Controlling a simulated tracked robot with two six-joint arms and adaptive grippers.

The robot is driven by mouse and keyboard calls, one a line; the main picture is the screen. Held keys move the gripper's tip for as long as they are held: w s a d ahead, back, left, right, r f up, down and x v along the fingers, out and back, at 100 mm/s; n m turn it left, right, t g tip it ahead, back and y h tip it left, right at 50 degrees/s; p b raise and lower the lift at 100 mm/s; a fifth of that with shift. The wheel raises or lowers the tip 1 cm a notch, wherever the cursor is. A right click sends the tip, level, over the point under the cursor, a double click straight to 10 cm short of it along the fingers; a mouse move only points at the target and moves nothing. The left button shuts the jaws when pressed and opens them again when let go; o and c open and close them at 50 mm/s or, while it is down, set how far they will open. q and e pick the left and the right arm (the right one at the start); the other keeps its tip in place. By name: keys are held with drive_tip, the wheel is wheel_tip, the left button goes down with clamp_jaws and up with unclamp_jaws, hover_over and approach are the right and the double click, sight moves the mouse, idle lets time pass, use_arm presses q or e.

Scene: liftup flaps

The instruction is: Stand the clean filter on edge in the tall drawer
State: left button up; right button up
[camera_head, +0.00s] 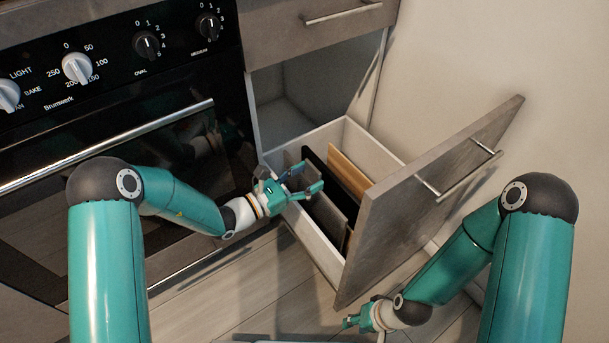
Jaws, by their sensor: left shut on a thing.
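The tall drawer (359,136) is pulled out below the counter, with its grey front panel (430,190) facing right. My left gripper (311,178) is over the drawer's left side, shut on what looks like the grey filter (328,214). The filter is a flat panel standing steeply on edge inside the drawer, its upper part partly hidden by the fingers. Whether its lower edge touches the drawer floor is hidden. My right gripper (352,322) is low, near the bottom of the drawer front; its fingers are too small to read.
A black panel (316,163) and a light wooden board (349,174) stand on edge in the drawer beside the filter. The oven (110,120) with its long handle is to the left. A closed upper drawer (300,25) is above, and a wall is to the right.

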use_arm(q)
drive_tip(key=o, duration=1.4)
drive_tip(key=shift+c, duration=0.2)
drive_tip(key=v, duration=1.2)
drive_tip(key=shift+f, duration=0.1)
